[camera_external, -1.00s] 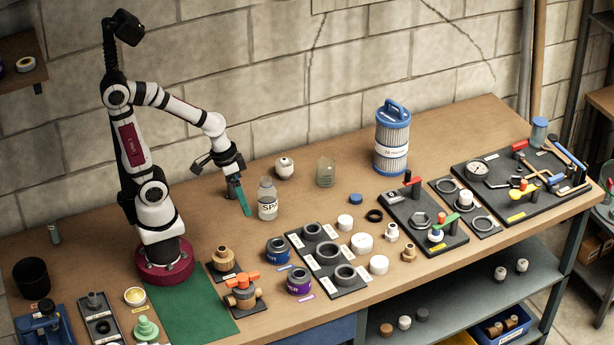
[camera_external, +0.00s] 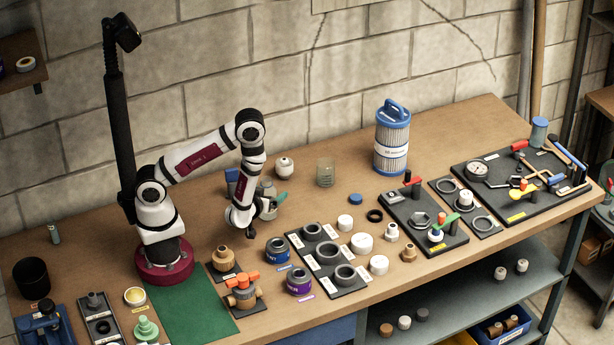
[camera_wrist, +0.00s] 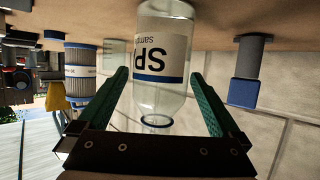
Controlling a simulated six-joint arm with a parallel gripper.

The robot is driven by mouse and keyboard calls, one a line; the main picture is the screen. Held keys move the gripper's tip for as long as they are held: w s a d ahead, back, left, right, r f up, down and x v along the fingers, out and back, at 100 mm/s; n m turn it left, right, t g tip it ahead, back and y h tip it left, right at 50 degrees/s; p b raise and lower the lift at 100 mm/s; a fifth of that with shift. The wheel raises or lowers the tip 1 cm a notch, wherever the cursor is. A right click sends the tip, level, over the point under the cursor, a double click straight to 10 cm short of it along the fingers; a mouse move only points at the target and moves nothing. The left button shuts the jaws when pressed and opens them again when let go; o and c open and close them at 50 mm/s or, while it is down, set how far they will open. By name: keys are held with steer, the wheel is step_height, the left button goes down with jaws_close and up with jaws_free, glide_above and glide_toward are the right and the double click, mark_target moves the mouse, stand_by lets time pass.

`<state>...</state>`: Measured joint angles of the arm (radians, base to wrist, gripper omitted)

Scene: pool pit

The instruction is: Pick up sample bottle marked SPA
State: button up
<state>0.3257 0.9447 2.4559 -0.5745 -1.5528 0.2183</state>
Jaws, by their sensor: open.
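The clear sample bottle with a white label (camera_wrist: 165,52) reading "SP" and a cut-off letter fills the upper middle of the wrist view, where the picture is upside down. My gripper (camera_wrist: 158,88) is open, its two green fingers on either side of the bottle with gaps showing. The bottle's mouth points toward the gripper's dark crossbar. In the external view the bottle (camera_external: 267,188) stands on the bench, mostly hidden behind my arm. My gripper (camera_external: 277,205) is low beside it there, with one green finger showing.
A small white container (camera_external: 284,167) and a clear jar (camera_external: 325,173) stand behind the bottle. A blue object (camera_external: 233,182) stands to its left. A filter cartridge (camera_external: 392,140) is farther right. A black tray of rings (camera_external: 330,262) lies in front.

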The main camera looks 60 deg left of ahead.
mark_target(269, 181)
steer(key=shift+x, duration=1.2)
steer(key=c, duration=1.5)
steer(key=shift+r, duration=0.85)
steer(key=r, duration=0.2)
steer(key=shift+d+r, duration=0.25)
steer(key=shift+r, duration=0.1)
steer(key=s+d+r, duration=0.3)
steer(key=d+r, duration=0.3)
steer(key=d, duration=0.4)
steer(key=shift+s+d+r, duration=0.2)
steer(key=shift+d+r, duration=0.1)
steer(key=shift+d, duration=0.05)
